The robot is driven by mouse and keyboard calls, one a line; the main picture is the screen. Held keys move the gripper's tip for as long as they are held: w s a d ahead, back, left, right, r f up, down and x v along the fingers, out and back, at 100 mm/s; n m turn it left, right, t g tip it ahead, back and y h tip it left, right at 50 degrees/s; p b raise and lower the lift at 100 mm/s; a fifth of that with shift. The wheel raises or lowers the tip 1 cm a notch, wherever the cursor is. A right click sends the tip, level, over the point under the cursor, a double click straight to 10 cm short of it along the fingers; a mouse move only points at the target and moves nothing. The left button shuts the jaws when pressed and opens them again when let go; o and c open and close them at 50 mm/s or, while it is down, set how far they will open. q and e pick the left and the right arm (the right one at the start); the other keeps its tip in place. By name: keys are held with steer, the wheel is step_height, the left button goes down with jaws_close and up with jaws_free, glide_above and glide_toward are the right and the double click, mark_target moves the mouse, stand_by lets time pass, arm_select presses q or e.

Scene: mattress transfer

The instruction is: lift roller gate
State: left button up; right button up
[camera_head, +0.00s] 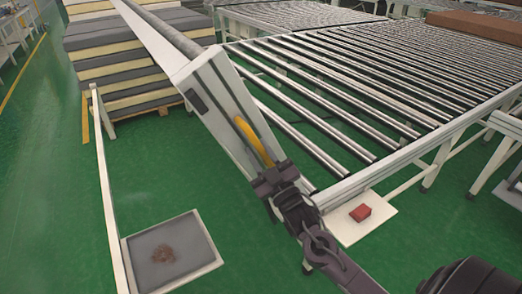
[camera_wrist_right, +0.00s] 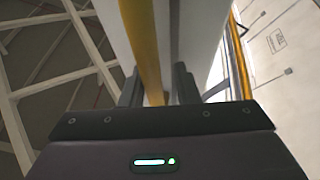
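The roller gate (camera_head: 181,62) is a long white frame with a grey roller along it, at the left end of the roller conveyor (camera_head: 335,75). It stands tilted, with its near end turned toward me. A curved yellow handle (camera_head: 250,138) is fixed to that end. My right gripper (camera_head: 270,176) is at the lower end of the handle. In the right wrist view, its dark fingers (camera_wrist_right: 158,88) stand on both sides of the yellow bar (camera_wrist_right: 146,45) and appear closed around it. The exact finger contact is hard to see. My left gripper is out of view.
Stacked grey and cream mattresses (camera_head: 115,60) stand behind the gate at the left. A thin white post (camera_head: 104,185) and a grey floor tray (camera_head: 165,255) are at the lower left. A red block (camera_head: 360,212) is on a white plate at right. Green floor is clear between.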

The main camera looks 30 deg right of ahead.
steer(key=shift+o, duration=0.9)
steer(key=shift+r, duration=0.1)
steer(key=shift+d, duration=0.15)
steer(key=shift+s, duration=0.1)
steer(key=shift+s+f, duration=0.25)
steer(key=shift+f, duration=0.15)
steer(key=b+v, duration=0.3)
steer(key=v, duration=0.4)
steer(key=shift+r, duration=0.2)
steer(key=shift+d, duration=0.1)
